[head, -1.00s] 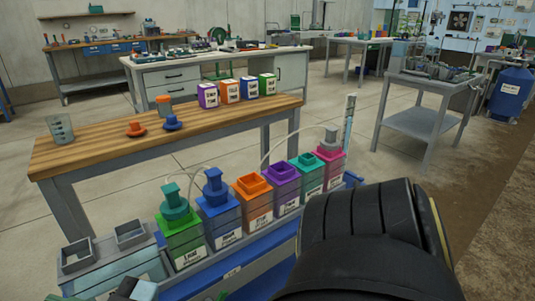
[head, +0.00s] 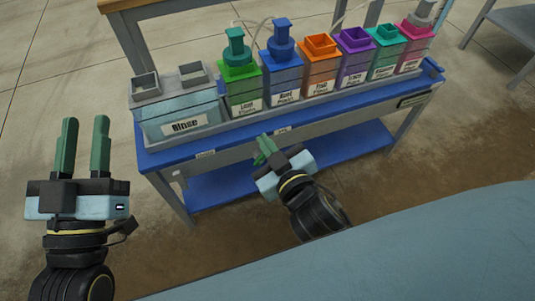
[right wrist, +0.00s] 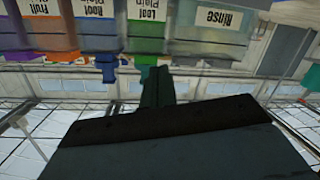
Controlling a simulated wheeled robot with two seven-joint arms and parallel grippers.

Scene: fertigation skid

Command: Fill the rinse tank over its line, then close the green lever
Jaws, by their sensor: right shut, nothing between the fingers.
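The rinse tank (head: 180,124) is a pale teal box labelled "Rinse" with two grey square openings on top. It stands at the left end of the blue bench in the head view. It shows upside down in the right wrist view (right wrist: 228,38). My right gripper (head: 266,148) is shut and empty at the bench's front edge, right of the rinse tank and below the green and blue tanks. My left gripper (head: 85,148) is open and empty, left of the bench. I cannot pick out a green lever or the tank's fill line and water level.
A green tank (head: 243,94), a blue tank (head: 283,82), an orange tank (head: 321,70) and several others line the blue bench (head: 165,160) to the right. Pump tops rise from the green and blue ones. A wooden table edge lies behind. The floor at left is clear.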

